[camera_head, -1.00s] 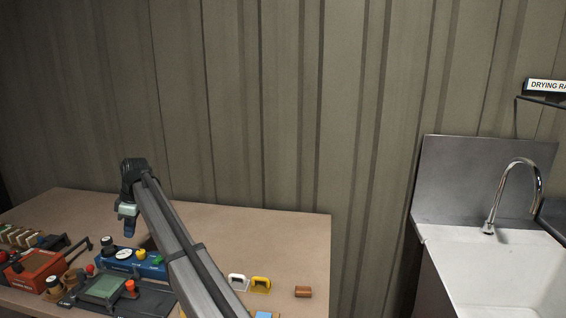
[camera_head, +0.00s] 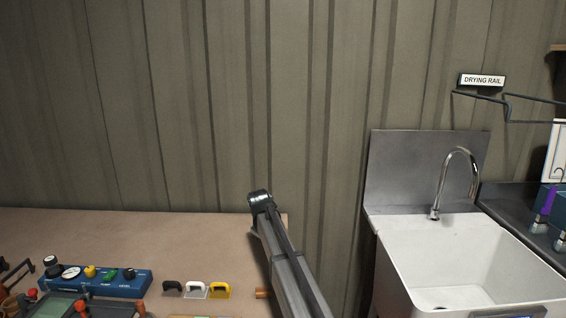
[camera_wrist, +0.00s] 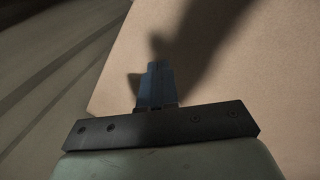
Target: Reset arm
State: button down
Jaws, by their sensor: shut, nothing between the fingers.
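My gripper (camera_wrist: 155,85) shows in the wrist view with its blue fingers together and nothing between them. It hangs over the bare tan tabletop, close to the table's edge, and its shadow falls on the surface. In the head view my arm reaches up from the bottom over the right end of the workbench (camera_head: 200,240); the gripper itself is hidden there behind the arm's end.
On the bench stand a blue control box (camera_head: 122,285) with knobs, and black (camera_head: 173,286), white (camera_head: 196,288) and yellow (camera_head: 219,290) handled pieces. A brown block (camera_head: 263,293) is partly behind my arm. Right are a white sink (camera_head: 450,250), a tap (camera_head: 456,175) and a drying rail (camera_head: 510,97).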

jog(key=s+d+f+m+h, duration=0.15)
jog(key=d+f, duration=0.25)
jog(key=d, duration=0.5)
jog(key=s+d+f+m, duration=0.2)
jog(key=d+f, duration=0.2)
jog(key=d, duration=0.4)
jog(key=s+d+f+m+g, duration=0.1)
jog(key=s+d+f+g, duration=0.1)
jog(key=s+f, duration=0.7)
jog(key=s+d+f+m+g, duration=0.1)
jog(key=s+f, duration=0.5)
jog(key=f, duration=0.5)
jog(key=s+d+f+m+g+y, duration=0.1)
jog(key=s+f+g, duration=0.1)
jog(key=s+f, duration=0.7)
jog(key=s+d+f+g+y, duration=0.1)
jog(key=s+f, duration=0.4)
jog(key=s, duration=0.8)
jog(key=s+f+m+g, duration=0.1)
jog(key=s+f, duration=0.1)
jog(key=s, duration=0.9)
jog(key=s+f+m+g, duration=0.1)
jog(key=s+f+g, duration=0.1)
jog(key=s, duration=0.9)
jog(key=shift+s+f+m+y, duration=0.15)
jog(key=shift+f+m+y, duration=0.2)
jog(key=shift+y, duration=0.1)
jog(key=c, duration=1.8)
grip_release()
